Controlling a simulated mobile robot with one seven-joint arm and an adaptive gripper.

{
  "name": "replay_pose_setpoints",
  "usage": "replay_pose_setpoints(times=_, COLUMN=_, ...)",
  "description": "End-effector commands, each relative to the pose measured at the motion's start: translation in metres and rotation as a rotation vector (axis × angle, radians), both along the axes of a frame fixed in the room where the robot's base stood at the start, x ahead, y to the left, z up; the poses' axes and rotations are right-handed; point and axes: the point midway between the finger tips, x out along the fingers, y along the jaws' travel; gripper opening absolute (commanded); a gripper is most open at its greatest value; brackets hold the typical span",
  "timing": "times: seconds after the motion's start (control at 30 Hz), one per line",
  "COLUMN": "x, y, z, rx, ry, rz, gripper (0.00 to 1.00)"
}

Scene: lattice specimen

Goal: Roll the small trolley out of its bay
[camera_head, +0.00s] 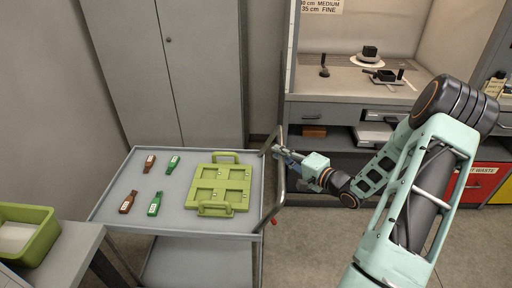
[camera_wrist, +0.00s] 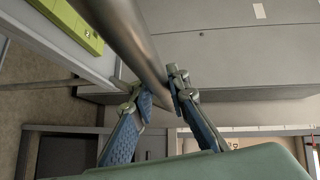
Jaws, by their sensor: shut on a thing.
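The small trolley (camera_head: 178,192) is a grey two-shelf cart at the lower left of the head view. It stands between the tall grey cabinet and the side table. Its metal push handle (camera_head: 283,190) is at its right end. My gripper (camera_head: 281,152) is at the far part of this handle. In the wrist view the handle (camera_wrist: 130,35) is a thick grey tube running down between the two blue fingers of my gripper (camera_wrist: 158,97). The fingers are shut on it, one on each side. The trolley's wheels are not visible.
A side table with a green bin (camera_head: 27,232) is close at left. A tall cabinet (camera_head: 165,80) stands behind. Open floor (camera_head: 310,245) lies to the right, before the workbench (camera_head: 345,95).

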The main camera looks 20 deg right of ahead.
Motion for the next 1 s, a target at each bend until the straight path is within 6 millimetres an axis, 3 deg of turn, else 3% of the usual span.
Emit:
replay_pose_setpoints(times=0.03, x=-0.006, y=-0.018, z=0.001, rx=-0.002, ry=0.006, rz=-0.009, gripper=0.0)
replay_pose_setpoints(times=0.2, x=-0.021, y=-0.058, z=0.0, rx=-0.002, ry=0.006, rz=-0.007, gripper=0.0)
replay_pose_setpoints(times=0.5, x=-0.04, y=-0.109, z=-0.001, rx=-0.002, ry=0.005, rz=-0.004, gripper=0.0)
replay_pose_setpoints(times=0.73, x=-0.046, y=-0.127, z=-0.002, rx=0.0, ry=0.004, rz=-0.003, gripper=0.0)
replay_pose_setpoints(times=1.0, x=-0.047, y=-0.13, z=-0.002, rx=0.0, ry=0.003, rz=-0.002, gripper=0.0)
